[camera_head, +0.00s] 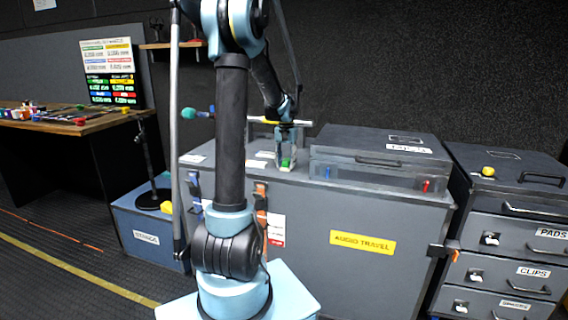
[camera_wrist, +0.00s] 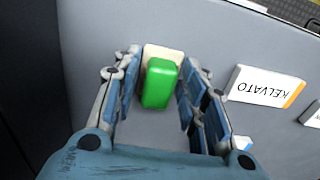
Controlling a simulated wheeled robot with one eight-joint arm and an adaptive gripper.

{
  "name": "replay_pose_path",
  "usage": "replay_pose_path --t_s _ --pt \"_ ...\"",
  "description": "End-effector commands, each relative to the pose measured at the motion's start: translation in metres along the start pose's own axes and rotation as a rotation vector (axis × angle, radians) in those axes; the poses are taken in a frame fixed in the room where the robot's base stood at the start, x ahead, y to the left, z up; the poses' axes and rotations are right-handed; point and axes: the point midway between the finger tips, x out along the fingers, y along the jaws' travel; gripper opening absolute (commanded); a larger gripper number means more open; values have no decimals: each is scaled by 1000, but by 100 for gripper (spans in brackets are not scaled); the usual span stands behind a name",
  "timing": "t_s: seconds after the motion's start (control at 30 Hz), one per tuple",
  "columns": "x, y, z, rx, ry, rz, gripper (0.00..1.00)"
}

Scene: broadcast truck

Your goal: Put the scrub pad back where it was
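The scrub pad is a small block with a green layer over a cream layer. In the wrist view the scrub pad (camera_wrist: 160,84) lies between my fingers, on or just above a grey case top. My gripper (camera_wrist: 162,62) points down around it, with a finger on each side and narrow gaps beside the green part. In the head view the pad (camera_head: 287,163) shows small and green below my gripper (camera_head: 287,150), near the front edge of the grey AUDIO TRAVEL case (camera_head: 300,222). Contact at the fingertips is hard to make out.
A clear-fronted bin (camera_head: 375,178) stands right of the pad on the case. A KELVATO card (camera_wrist: 264,87) lies beside it. Drawers labelled PADS and CLIPS (camera_head: 515,240) stand far right, with a yellow item (camera_head: 488,171) on top. A desk (camera_head: 60,122) is at left.

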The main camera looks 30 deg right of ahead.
Motion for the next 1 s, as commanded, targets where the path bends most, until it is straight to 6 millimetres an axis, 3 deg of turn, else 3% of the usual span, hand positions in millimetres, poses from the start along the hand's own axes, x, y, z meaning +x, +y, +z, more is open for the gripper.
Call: replay_pose_path --t_s 0.47,1.0 --pt "-10 0 0 0 0 0 44" --pt "-99 0 0 0 0 0 44"
